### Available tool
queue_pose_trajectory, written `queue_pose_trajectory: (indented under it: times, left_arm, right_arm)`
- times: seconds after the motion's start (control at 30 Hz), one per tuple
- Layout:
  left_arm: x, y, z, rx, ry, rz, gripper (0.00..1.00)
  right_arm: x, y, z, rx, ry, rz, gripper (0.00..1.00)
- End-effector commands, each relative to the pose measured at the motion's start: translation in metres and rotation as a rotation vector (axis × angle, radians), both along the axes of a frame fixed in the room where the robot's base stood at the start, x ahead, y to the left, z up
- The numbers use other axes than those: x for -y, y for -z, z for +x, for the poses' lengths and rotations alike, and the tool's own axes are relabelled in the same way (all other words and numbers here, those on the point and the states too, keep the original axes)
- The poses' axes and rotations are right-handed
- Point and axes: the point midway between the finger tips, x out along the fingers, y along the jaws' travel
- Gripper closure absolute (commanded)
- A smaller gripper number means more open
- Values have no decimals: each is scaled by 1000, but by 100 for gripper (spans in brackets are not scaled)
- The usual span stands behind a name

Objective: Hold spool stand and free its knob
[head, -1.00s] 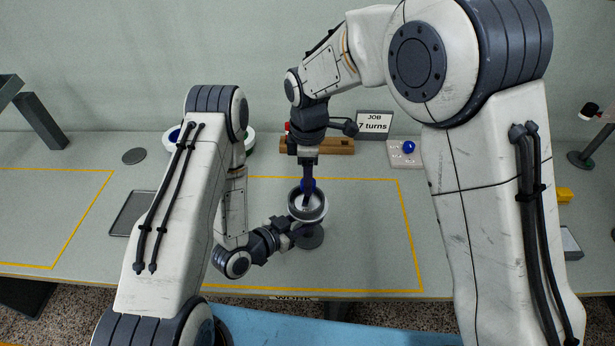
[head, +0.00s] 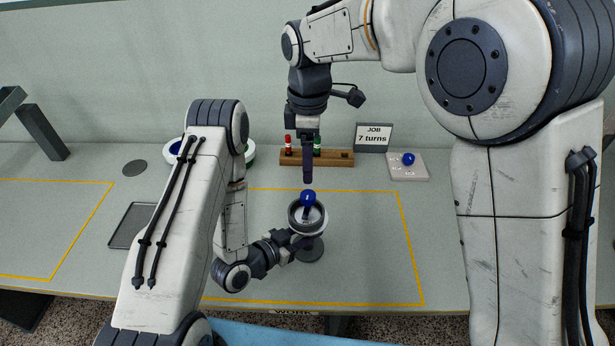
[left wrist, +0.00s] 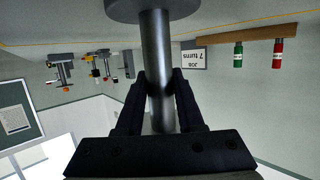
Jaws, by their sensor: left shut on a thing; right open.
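The spool stand (head: 310,250) stands upright on the table inside the yellow outline. A grey cup-like spool tops it, with the blue knob (head: 308,198) on a dark stem above its middle. My left gripper (head: 292,245) reaches in from the left and is shut on the stand's post. In the left wrist view its two dark fingers flank the grey metal post (left wrist: 158,55), below a dark disc. My right gripper (head: 307,178) points down directly above the knob, open and apart from it, with a small gap visible.
Behind stands a wooden rack (head: 290,157) with red and green spindles and the job sign (head: 374,138) reading 7 turns. A pale plate (head: 408,172) with another blue knob lies to the right. A dark tray (head: 132,225) lies at left, partly behind my left arm. Table right of the stand is clear.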

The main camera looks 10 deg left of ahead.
Motion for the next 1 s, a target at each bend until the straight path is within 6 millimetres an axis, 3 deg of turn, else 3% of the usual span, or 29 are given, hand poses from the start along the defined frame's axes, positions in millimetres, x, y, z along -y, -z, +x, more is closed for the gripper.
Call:
queue_pose_trajectory:
  times: [0.2,0.63,0.67,0.7,0.73,1.0]
  left_arm:
    - [0,1,-1,-5,0,1,100]
    - [0,1,-1,-5,0,1,100]
    - [0,1,-1,-5,0,1,52]
    - [0,1,-1,-4,0,1,36]
    - [0,1,-1,-4,1,2,28]
    - [0,0,0,-2,1,1,28]
  right_arm:
    - [0,-24,0,1,0,0,26]
    - [0,-27,0,0,0,0,26]
    - [0,-27,0,0,0,0,26]
    - [0,-27,0,0,0,0,26]
    - [0,-27,0,0,0,0,26]
    - [0,-27,0,0,0,-1,26]
